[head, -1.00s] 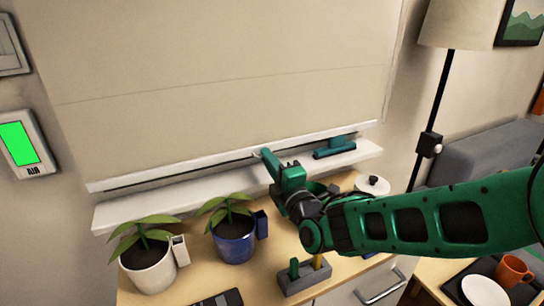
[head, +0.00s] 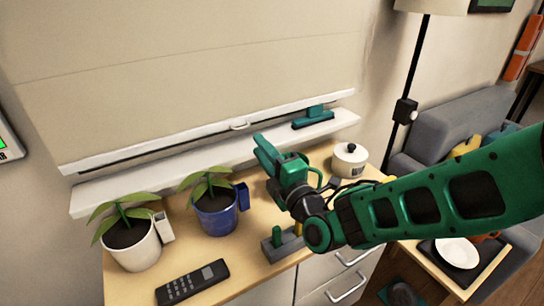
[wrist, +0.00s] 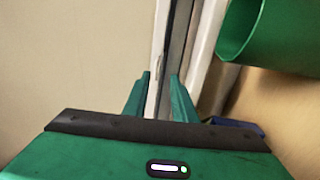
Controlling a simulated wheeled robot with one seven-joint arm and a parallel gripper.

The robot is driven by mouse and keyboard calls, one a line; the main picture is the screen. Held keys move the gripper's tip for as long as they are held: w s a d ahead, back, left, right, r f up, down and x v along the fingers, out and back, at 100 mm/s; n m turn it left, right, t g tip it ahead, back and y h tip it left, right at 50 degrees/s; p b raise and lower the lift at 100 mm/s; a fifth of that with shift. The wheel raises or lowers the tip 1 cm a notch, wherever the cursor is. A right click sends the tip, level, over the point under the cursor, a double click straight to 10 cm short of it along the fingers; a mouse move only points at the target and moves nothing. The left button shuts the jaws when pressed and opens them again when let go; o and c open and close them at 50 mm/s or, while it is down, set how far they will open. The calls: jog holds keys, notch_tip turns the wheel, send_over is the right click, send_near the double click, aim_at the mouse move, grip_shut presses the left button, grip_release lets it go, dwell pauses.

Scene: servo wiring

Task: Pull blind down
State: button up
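The beige blind (head: 180,60) hangs low over the window in the head view. Its white bottom bar (head: 150,151) is just above the sill (head: 110,197), with a narrow dark gap between them. A small pull handle (head: 239,125) is at the middle of the bar. My gripper (head: 262,148) is in front of and below the handle, apart from it. In the wrist view the fingers (wrist: 160,98) are spread with nothing held between them. The blind (wrist: 75,60) fills the left of that view and its bar (wrist: 160,35) runs upright beyond the fingers.
A white plant pot (head: 135,248) and a blue plant pot (head: 216,218) stand on the wooden cabinet left of my arm. A teal brush-like thing (head: 313,118) is on the sill. A white lidded jar (head: 349,160) stands right of my gripper.

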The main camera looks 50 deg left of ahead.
jog(key=shift+v, duration=1.7)
jog(key=shift+w, duration=0.15)
